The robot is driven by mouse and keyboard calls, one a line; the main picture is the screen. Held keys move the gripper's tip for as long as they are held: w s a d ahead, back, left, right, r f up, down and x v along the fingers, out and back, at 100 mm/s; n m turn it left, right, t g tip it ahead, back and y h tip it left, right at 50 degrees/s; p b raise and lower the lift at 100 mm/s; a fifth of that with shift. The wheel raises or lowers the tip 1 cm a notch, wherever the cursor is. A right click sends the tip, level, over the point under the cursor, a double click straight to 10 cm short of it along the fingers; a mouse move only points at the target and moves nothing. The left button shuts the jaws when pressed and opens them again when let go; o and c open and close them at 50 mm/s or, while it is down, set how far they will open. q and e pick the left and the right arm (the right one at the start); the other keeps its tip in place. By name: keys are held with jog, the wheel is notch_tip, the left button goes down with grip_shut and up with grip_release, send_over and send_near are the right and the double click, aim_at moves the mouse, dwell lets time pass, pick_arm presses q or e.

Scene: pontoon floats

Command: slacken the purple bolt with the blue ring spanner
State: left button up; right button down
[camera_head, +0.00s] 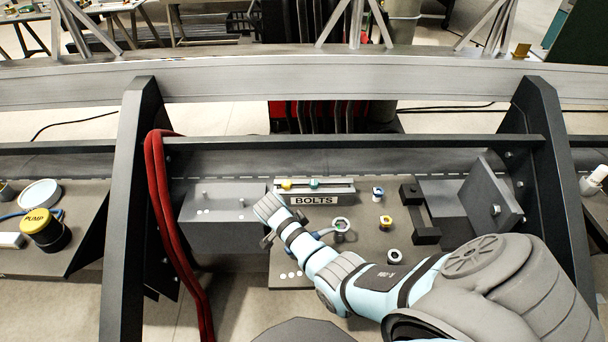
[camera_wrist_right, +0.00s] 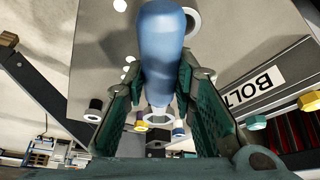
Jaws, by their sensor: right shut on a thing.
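The blue ring spanner (camera_wrist_right: 163,45) is in my right gripper (camera_wrist_right: 161,88), which is shut on its blue handle in the right wrist view. A pale ring (camera_wrist_right: 157,121) shows beyond the handle's narrow end. My forearm hides most of the gripper there. My left gripper is not in view.
Blue (camera_head: 377,192), yellow (camera_head: 385,221) and dark, white-topped (camera_head: 394,256) fittings stand right of the post. A rail with a BOLTS label (camera_head: 314,200) is behind. A grey block (camera_head: 215,222) and red hoses (camera_head: 158,190) are left. A black bracket (camera_head: 420,215) stands right.

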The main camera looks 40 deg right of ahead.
jog(key=shift+f+b, duration=0.8)
jog(key=shift+f, duration=0.25)
dwell(0.4)
jog(key=shift+s+r+p, duration=0.1)
jog(key=shift+s+p, duration=0.1)
jog(key=shift+p, duration=0.2)
jog(key=shift+s+n+p, duration=0.4)
jog(key=shift+n+p, duration=0.1)
jog(key=shift+p, duration=0.2)
jog(key=shift+s+n+t+p, duration=0.3)
jog(key=shift+s+n+p, duration=0.2)
jog(key=shift+p, duration=0.35)
jog(key=shift+s, duration=0.1)
jog(key=shift+s, duration=0.1)
jog(key=shift+s+n+t+p, duration=0.3)
jog(key=shift+s+n+p, duration=0.25)
jog(key=shift+p, duration=0.4)
